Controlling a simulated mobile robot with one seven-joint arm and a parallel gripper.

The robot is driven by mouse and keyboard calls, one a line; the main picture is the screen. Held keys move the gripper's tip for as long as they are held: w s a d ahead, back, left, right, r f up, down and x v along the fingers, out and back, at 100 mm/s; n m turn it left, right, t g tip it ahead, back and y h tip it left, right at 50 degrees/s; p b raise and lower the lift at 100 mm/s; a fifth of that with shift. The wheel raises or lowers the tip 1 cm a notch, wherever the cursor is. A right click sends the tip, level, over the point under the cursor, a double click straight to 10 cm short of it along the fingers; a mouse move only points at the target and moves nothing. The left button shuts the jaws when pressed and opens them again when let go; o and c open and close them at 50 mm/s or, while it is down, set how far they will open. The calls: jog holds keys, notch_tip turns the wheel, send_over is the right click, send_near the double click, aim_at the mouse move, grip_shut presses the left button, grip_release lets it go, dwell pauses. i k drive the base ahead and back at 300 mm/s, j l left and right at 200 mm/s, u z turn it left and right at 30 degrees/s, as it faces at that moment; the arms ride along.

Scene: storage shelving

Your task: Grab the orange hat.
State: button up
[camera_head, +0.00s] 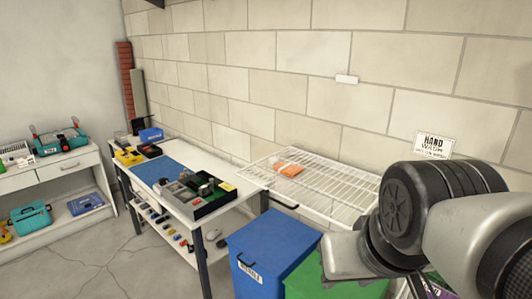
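A small orange item (288,169), which looks like the orange hat, lies flat on a white wire rack (330,188) against the block wall. It sits toward the rack's left back part, and its exact shape is too small to make out. My arm fills the right side of the view, to the right of the rack and in front of its right end. I cannot make out my gripper's fingers in this view. Nothing touches the orange item except the rack.
A blue bin (270,258) and a green bin (318,280) stand below the rack. A workbench (178,150) with trays and tools stands left of it. A white cabinet (80,165) is at far left. Bare floor (105,265) lies at lower left.

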aim_at(290, 171)
jog(key=i+j+z, duration=0.15)
jog(key=z, duration=0.35)
jog(key=i+j+z, duration=0.15)
jog(key=z, duration=0.3)
jog(key=i+j+z, duration=0.15)
jog(key=j, duration=0.2)
jog(key=j+z, duration=0.15)
jog(key=j, duration=0.2)
jog(key=i+j+z, duration=0.15)
jog(key=j, duration=0.25)
jog(key=i+j, duration=0.1)
jog(key=j, duration=0.5)
jog(key=i+j, duration=0.1)
jog(key=j, duration=0.45)
jog(key=i+j+z, duration=0.1)
jog(key=j, duration=0.5)
